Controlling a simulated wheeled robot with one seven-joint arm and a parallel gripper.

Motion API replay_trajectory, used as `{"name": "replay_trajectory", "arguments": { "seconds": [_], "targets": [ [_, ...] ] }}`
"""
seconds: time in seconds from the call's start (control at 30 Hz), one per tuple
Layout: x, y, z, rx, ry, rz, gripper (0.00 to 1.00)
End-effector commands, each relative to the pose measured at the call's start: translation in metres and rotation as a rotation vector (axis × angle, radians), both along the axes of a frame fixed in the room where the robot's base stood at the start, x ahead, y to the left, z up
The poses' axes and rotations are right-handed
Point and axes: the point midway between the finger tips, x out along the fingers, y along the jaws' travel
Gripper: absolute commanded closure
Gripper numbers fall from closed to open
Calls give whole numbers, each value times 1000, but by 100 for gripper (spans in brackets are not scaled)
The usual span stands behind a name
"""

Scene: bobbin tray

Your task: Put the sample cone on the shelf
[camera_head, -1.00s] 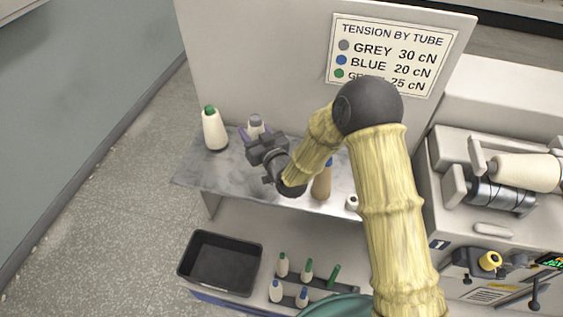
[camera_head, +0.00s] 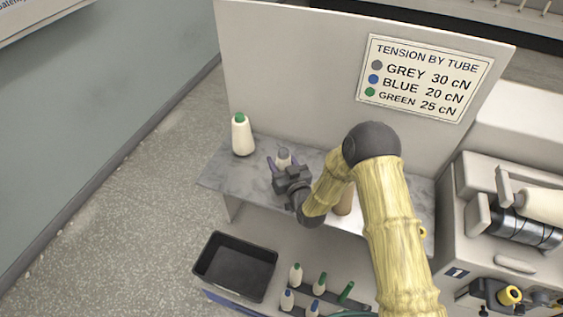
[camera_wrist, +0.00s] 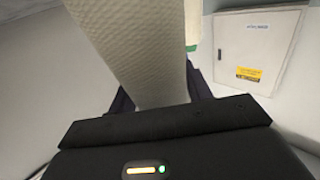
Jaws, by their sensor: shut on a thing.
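The cone in my gripper (camera_head: 283,163) is off-white with a grey tube top; this is the cone (camera_head: 284,157) between my fingers over the left half of the shelf. In the wrist view the cone (camera_wrist: 140,50) fills the space between the dark fingers. My gripper is shut on it. Whether its base touches the shelf (camera_head: 232,178) is hidden behind the gripper. A white cone with a green top (camera_head: 242,136) stands upright on the shelf to the left. A brown cone (camera_head: 345,203) stands partly hidden behind my arm.
A panel with a tension sign (camera_head: 424,78) rises behind the shelf. A black empty bin (camera_head: 236,266) and a rack of small bobbins (camera_head: 325,297) sit below. A winding machine (camera_head: 510,230) stands at right. Bare shelf lies between the green-topped cone and my gripper.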

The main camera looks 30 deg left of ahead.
Motion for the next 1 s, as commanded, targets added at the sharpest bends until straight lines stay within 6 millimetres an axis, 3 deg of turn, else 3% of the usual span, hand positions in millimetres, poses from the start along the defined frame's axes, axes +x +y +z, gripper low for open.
{"name": "replay_trajectory", "arguments": {
  "seconds": [0.1,0.33,0.37,0.47,0.77,1.0],
  "targets": [
    [0,0,-10,0,0,0,74],
    [0,0,-11,-1,-1,0,74],
    [0,0,-12,-1,-1,0,45],
    [0,0,-11,-1,-1,0,28],
    [-1,-1,-11,-1,-1,0,28],
    [-12,-14,-13,-1,1,1,28]
  ]
}}
